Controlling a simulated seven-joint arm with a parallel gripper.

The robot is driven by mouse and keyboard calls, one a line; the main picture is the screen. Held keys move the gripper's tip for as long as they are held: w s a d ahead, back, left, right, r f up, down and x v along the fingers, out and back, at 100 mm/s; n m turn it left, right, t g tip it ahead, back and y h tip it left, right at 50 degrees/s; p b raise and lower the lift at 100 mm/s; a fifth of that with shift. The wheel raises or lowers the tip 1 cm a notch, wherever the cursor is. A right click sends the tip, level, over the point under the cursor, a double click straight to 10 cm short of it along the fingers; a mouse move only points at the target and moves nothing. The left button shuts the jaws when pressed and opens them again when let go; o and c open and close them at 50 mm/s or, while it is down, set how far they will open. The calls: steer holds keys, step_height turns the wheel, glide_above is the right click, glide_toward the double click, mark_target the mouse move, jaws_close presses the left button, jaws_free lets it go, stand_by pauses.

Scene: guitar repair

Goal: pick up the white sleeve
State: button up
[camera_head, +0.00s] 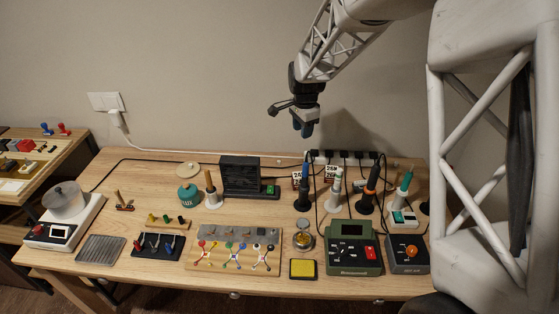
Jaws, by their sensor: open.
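My gripper (303,128) hangs above the back of the bench, pointing down. It is open, and no object shows between its fingers. Two white sleeve-like holders stand upright on the wooden bench (140,165). One white holder (213,201) with a brown handle in it is left of the black box, below and left of my gripper. The other white holder (334,196) with a pale green handle is below and right of my gripper. I cannot tell which of them is the white sleeve. My gripper is well apart from both.
A black slatted box (240,175) stands at the back. A black holder (303,201), an orange-handled tool (371,180) and dark cables crowd the back right.

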mark_target(279, 163)
steer(key=w+a+f+m, duration=0.1)
steer(key=w+a+f, duration=0.1)
steer(key=w+f, duration=0.1)
steer(key=w+a+f+m, duration=0.1)
steer(key=w+a+f, duration=0.2)
steer(key=f, duration=0.3)
steer(key=w+a+f+m, duration=0.1)
steer(key=w+a+f, duration=0.2)
steer(key=w+f, duration=0.1)
steer(key=shift+a+f+m+g, duration=0.1)
steer(key=shift+f+m+g, duration=0.2)
steer(key=shift+f, duration=0.35)
steer(key=shift+f, duration=1.3)
steer(key=shift+f, duration=2.6)
jaws_close()
